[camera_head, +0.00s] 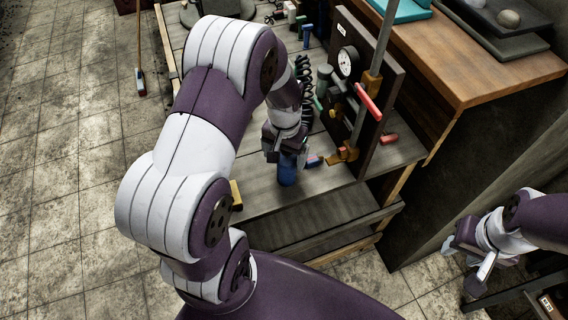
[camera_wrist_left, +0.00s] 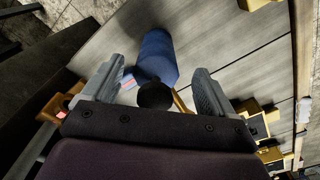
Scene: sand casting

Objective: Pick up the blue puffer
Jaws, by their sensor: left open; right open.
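The blue puffer (camera_head: 287,170) stands on the grey wooden workbench (camera_head: 330,178) near its front, partly covered by my left gripper in the head view. In the left wrist view the blue puffer (camera_wrist_left: 156,58) lies between the two fingers, with a round black end toward the gripper. My left gripper (camera_wrist_left: 154,98) is open around the puffer, with gaps at both fingers; I cannot tell of any contact. My left gripper (camera_head: 286,150) is just above it in the head view. My right gripper (camera_head: 468,262) is open and empty at the lower right, away from the bench.
A board with a gauge (camera_head: 347,62) and a red-handled lever (camera_head: 367,101) stands right of the puffer. A black coiled hose (camera_head: 304,80) and small tools (camera_head: 306,34) lie behind. A higher brown cabinet (camera_head: 480,50) is at the right. A yellow block (camera_head: 236,195) sits near the bench's front left.

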